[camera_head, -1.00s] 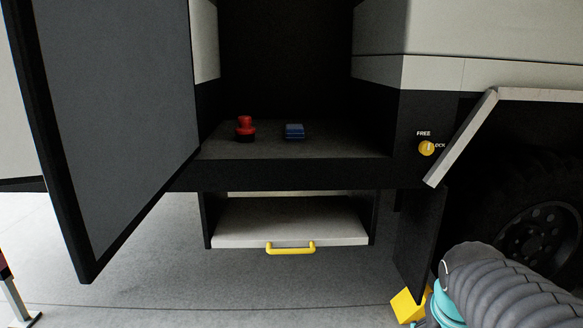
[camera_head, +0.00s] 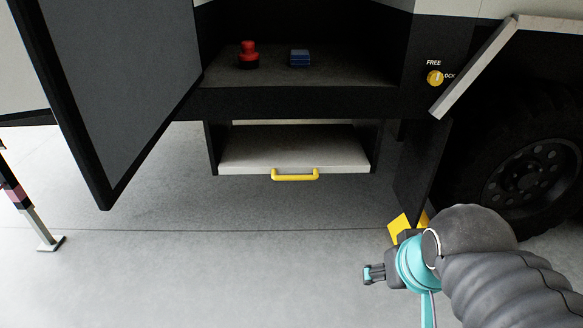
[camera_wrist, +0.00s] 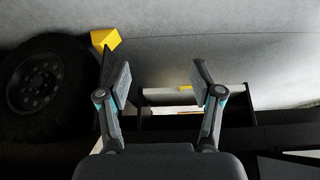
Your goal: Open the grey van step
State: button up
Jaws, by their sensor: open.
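The grey van step (camera_head: 292,148) sits in a dark frame below the doorway floor in the head view. A yellow handle (camera_head: 295,174) runs along its front edge. My gripper (camera_head: 374,274) is low at the right of the step, apart from the handle. In the wrist view my gripper (camera_wrist: 160,82) is open, with nothing between its fingers. The step (camera_wrist: 210,97) and the yellow handle (camera_wrist: 186,88) show beyond and between the fingers.
An open dark door (camera_head: 120,90) hangs at the left. A yellow lock knob (camera_head: 435,78) marked FREE is on the right panel. A wheel (camera_head: 530,165) and yellow chock (camera_head: 398,226) are at the right. The floor before the step is clear.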

aim_at(316, 148)
jog(key=z, duration=0.55)
jog(key=k, duration=1.3)
jog(key=u, duration=0.15)
jog(key=i, duration=0.6)
jog(key=u, duration=0.8)
jog(key=i, duration=0.95)
jog(key=z, duration=0.35)
